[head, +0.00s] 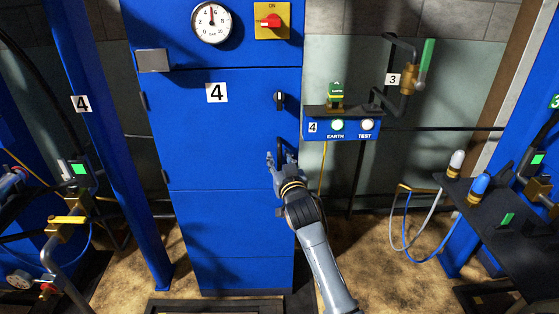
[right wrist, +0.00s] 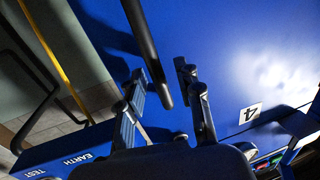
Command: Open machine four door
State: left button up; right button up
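Machine four is a tall blue cabinet with a white label "4" (head: 216,92) on its upper door (head: 215,140). The door looks closed. A black bar handle (right wrist: 148,50) stands at the door's right side. My right gripper (head: 283,158) is at the door's right edge in the head view. In the right wrist view my right gripper (right wrist: 163,75) is open, with the end of the bar handle between its two fingers. I see gaps in the picture on both sides of the bar, and contact cannot be told. My left gripper is not in view.
A small black knob (head: 279,97) sits on the door above my gripper. A shelf (head: 318,112) with EARTH and TEST lights juts out to the right. A gauge (head: 211,22) and red switch (head: 269,22) are above. A blue post (head: 115,150) stands left.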

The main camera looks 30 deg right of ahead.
jog(key=shift+w, duration=0.15)
jog(key=shift+c, duration=0.2)
grip_shut()
